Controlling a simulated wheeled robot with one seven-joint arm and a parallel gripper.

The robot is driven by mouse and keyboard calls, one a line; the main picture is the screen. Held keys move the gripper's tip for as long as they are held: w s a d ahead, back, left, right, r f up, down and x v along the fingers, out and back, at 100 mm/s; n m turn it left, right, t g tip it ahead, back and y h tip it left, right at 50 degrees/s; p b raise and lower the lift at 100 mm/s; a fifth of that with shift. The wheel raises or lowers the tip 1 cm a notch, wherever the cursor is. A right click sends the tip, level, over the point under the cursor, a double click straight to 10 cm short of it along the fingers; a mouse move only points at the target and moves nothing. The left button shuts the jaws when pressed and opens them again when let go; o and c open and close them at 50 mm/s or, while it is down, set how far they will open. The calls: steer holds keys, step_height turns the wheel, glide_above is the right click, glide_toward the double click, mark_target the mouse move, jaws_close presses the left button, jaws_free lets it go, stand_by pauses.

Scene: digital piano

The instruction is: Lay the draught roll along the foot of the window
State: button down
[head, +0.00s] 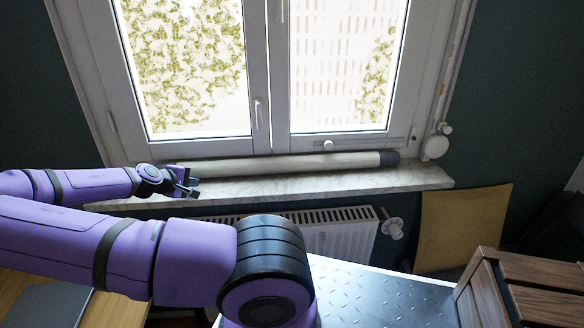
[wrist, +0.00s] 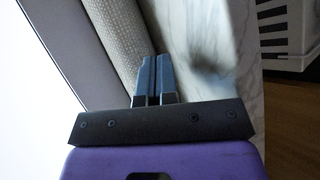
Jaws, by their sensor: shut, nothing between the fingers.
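The draught roll (head: 290,163), a long pale beige tube with a dark end cap at the right, lies on the window sill (head: 340,184). It runs along the foot of the window frame, close to it. Its left end is partly hidden behind my gripper (head: 192,184). My gripper is over the left part of the sill, on the room side of the roll. In the wrist view my gripper (wrist: 153,78) is shut and empty, with the woven roll (wrist: 112,35) just to its left. Whether the fingers touch the roll I cannot tell.
The window (head: 262,70) is closed, with handles at the middle. A radiator (head: 340,235) is below the sill. A wooden crate (head: 540,290) stands at the lower right by a dark patterned metal surface (head: 375,295). A tan board (head: 460,228) leans at the right.

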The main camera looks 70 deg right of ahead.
steer(key=shift+a, duration=0.1)
steer(key=a, duration=0.1)
steer(key=s+a, duration=0.1)
steer(key=a, duration=0.1)
steer(key=s+a, duration=0.1)
steer(key=shift+a, duration=0.2)
steer(key=shift+w+a, duration=0.1)
stand_by(0.6)
